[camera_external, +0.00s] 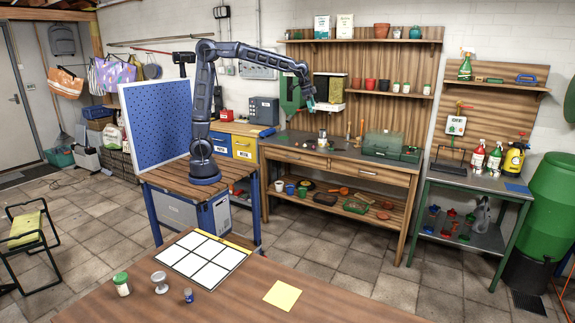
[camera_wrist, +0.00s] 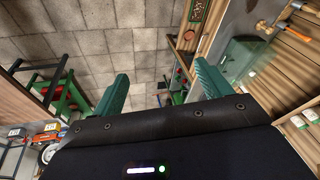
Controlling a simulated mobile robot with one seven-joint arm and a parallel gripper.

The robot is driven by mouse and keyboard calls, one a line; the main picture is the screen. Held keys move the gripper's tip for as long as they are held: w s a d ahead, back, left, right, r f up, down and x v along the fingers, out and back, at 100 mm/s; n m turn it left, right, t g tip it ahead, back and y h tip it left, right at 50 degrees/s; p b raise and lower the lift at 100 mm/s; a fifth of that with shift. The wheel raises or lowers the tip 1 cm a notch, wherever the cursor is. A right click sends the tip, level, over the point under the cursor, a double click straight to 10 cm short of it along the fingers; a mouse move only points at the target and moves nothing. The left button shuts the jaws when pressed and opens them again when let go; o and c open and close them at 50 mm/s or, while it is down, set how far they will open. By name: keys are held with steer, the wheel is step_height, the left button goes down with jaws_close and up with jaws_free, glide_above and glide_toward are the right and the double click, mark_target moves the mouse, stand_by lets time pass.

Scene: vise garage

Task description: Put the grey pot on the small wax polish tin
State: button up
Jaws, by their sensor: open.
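My gripper (camera_external: 310,103) hangs over the back wooden workbench (camera_external: 290,154), pointing down. In the wrist view its two green fingers (camera_wrist: 161,72) are apart with nothing between them. A small greyish pot-like thing (camera_external: 322,134) stands on that workbench, below and slightly right of my gripper; it is too small to identify surely as the grey pot. A grey stemmed cup-like thing (camera_external: 160,283) also stands on the front table. I cannot make out the small wax polish tin; small items near the pot-like thing are unclear.
A green toolbox (camera_external: 383,144) stands right of the small items on the workbench. A shelf (camera_external: 380,93) with several pots is on the wall behind. The front table (camera_external: 235,300) holds a green-lidded jar (camera_external: 122,284), a small blue container (camera_external: 188,296) and a yellow sheet (camera_external: 283,295).

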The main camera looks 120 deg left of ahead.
steer(key=s+d+r+m+t, duration=0.1)
steer(key=s+d, duration=0.6)
steer(key=d, duration=0.4)
steer(key=s+d+m, duration=0.1)
steer(key=s+d, duration=0.6)
steer(key=d, duration=0.4)
steer(key=s+d+f+h, duration=0.1)
steer(key=s+d+f, duration=0.1)
steer(key=s, duration=0.3)
steer(key=s+d+f+h, duration=0.1)
steer(key=s+d+f, duration=0.2)
steer(key=s+d, duration=0.2)
steer(key=s+d+f+m+t+h, duration=0.1)
steer(key=s+d+f, duration=0.1)
steer(key=s, duration=0.5)
steer(key=shift+s+d+f, duration=0.2)
steer(key=shift+d+f, duration=0.2)
steer(key=shift+d, duration=0.45)
steer(key=shift+o, duration=0.4)
steer(key=o, duration=0.4)
